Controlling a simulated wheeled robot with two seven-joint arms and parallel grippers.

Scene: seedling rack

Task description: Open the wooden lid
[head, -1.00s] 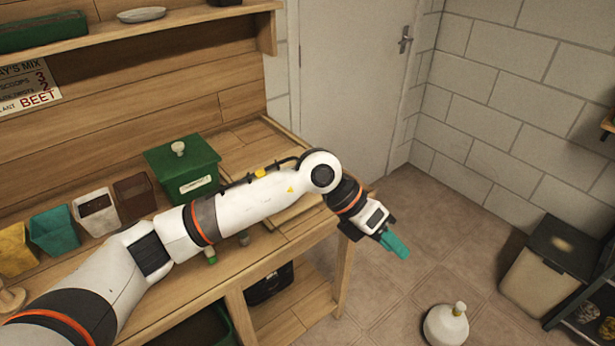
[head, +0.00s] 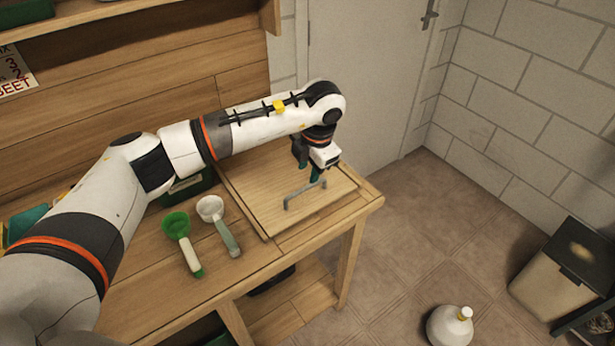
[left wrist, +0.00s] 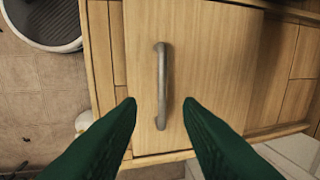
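The wooden lid (head: 262,197) lies flat and closed at the right end of the workbench. Its grey bar handle (head: 299,194) stands up near the front right of the lid. My left gripper (head: 317,182) points down just over the handle's far end. In the left wrist view, the green fingers (left wrist: 160,103) are spread apart, with the handle (left wrist: 161,80) lined up between them and empty space on both sides. The lid (left wrist: 215,60) fills the middle of that view. I cannot tell the exact height gap to the handle. My right gripper is not in view.
A green scoop (head: 180,240) and a white scoop (head: 216,222) lie on the bench left of the lid. A green box (head: 190,184) is mostly hidden behind my left arm. A white jug (head: 449,326) and a lidded bin (head: 552,275) stand on the floor.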

